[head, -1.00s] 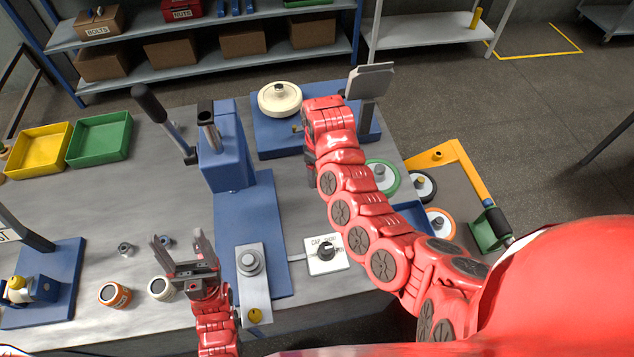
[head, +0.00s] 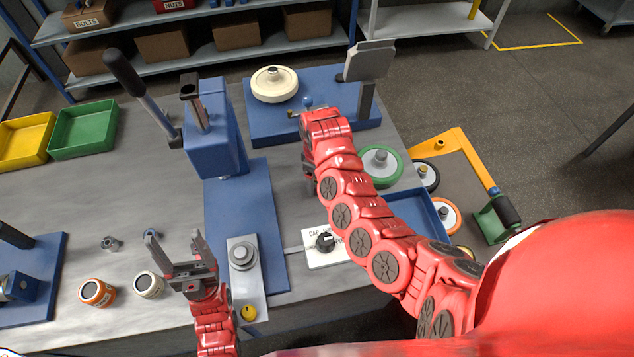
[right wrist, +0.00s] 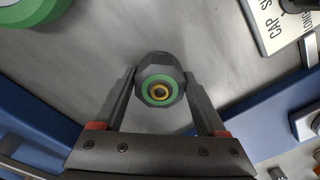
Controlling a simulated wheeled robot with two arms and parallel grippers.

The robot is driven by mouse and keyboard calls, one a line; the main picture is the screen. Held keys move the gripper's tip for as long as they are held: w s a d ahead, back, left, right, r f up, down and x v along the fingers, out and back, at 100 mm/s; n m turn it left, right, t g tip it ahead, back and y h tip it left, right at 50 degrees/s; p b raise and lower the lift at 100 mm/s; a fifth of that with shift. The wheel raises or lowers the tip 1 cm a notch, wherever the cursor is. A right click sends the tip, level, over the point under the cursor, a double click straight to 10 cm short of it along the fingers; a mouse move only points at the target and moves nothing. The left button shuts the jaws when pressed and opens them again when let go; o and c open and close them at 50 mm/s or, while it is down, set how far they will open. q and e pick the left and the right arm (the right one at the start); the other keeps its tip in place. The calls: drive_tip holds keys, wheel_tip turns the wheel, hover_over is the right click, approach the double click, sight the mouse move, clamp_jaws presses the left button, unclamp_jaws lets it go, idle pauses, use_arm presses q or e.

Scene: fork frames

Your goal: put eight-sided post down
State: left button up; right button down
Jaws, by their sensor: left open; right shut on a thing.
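The eight-sided post (right wrist: 160,67) is dark grey, with a green ring and a brass-coloured centre on the end facing the camera. In the right wrist view my right gripper (right wrist: 161,82) is shut on it, a finger on each side. Grey tabletop shows behind it; I cannot tell whether the post touches it. In the head view my right arm hides the post and most of that gripper. My left gripper (head: 178,250) is open and empty above the table's front, left of a grey block with a round knob (head: 243,255).
A blue press (head: 214,135) with a lever stands mid-table. A blue plate (head: 262,128) holds a cream wheel (head: 274,84). A green-rimmed wheel (head: 380,166) lies right of my right arm.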

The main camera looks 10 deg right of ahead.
unclamp_jaws()
